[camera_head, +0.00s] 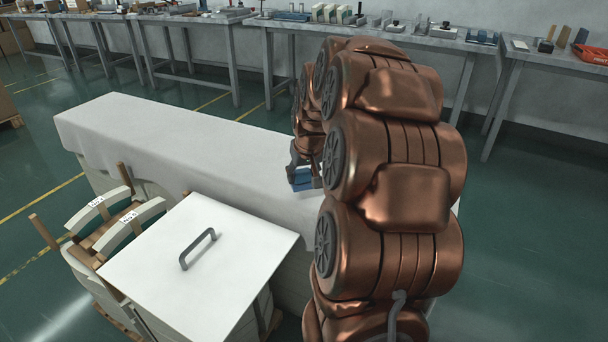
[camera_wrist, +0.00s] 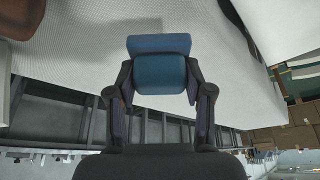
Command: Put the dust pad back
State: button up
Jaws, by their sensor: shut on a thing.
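The dust pad is a blue block (camera_wrist: 160,72) between the two fingers of my gripper (camera_wrist: 160,82) in the wrist view. My gripper is shut on it. In the head view the blue pad (camera_head: 301,178) shows under my gripper (camera_head: 305,172), low at the white-covered table (camera_head: 180,140), near its right part. I cannot tell whether the pad touches the cloth. My copper arm hides much of the table's right end.
A white lid with a grey handle (camera_head: 198,248) lies on a stack in front of the table. Curved white pieces on a wooden rack (camera_head: 115,215) stand at its left. Grey benches (camera_head: 190,22) with many small items line the back wall.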

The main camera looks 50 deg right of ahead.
jog(key=w+d, duration=0.2)
jog(key=d, duration=0.1)
jog(key=w+d, duration=0.1)
jog(key=w, duration=0.1)
jog(key=shift+d+f+b, duration=0.25)
jog(key=shift+d+b, duration=0.05)
jog(key=shift+b, duration=0.1)
jog(key=shift+f+b, duration=0.55)
jog(key=shift+f, duration=1.2)
jog(key=shift+f, duration=0.15)
jog(key=o, duration=1.1)
